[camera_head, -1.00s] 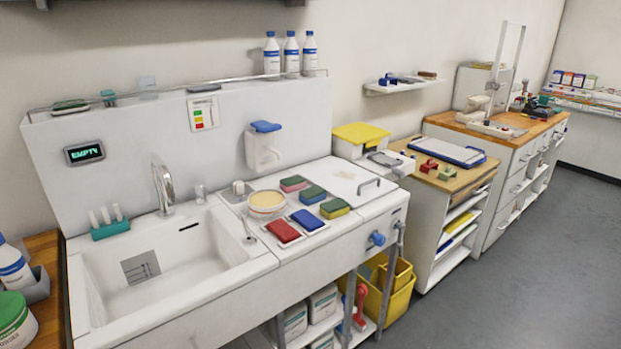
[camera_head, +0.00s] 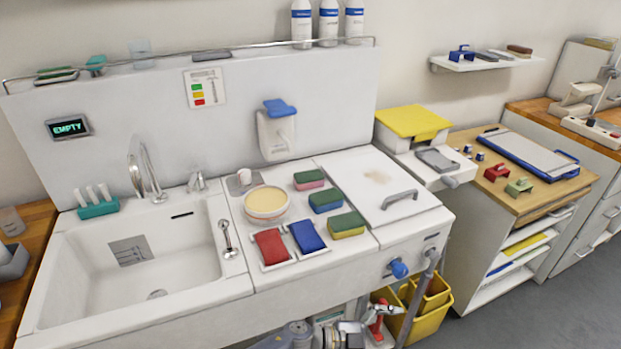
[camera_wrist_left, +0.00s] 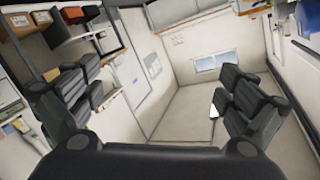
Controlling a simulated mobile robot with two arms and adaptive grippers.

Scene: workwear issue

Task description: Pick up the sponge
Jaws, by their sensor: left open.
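Several green-topped sponges are in the head view. A pink-and-green sponge (camera_head: 309,179), a blue-and-green sponge (camera_head: 325,201) and a yellow-and-green sponge (camera_head: 346,225) lie in a slanting row on the white counter (camera_head: 375,239) right of the sink. A further green-topped sponge (camera_head: 56,75) appears to lie on the ledge at upper left. My left gripper (camera_wrist_left: 158,88) is open and empty in the left wrist view, its dark fingers wide apart and facing the room. No sponge can be made out between them.
A round tub (camera_head: 266,203) stands left of the sponges. A red pad (camera_head: 271,246) and a blue pad (camera_head: 306,236) lie in front. The sink (camera_head: 180,262) is at left, a handled white lid (camera_head: 372,185) at right. Bottles (camera_head: 328,22) stand above.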

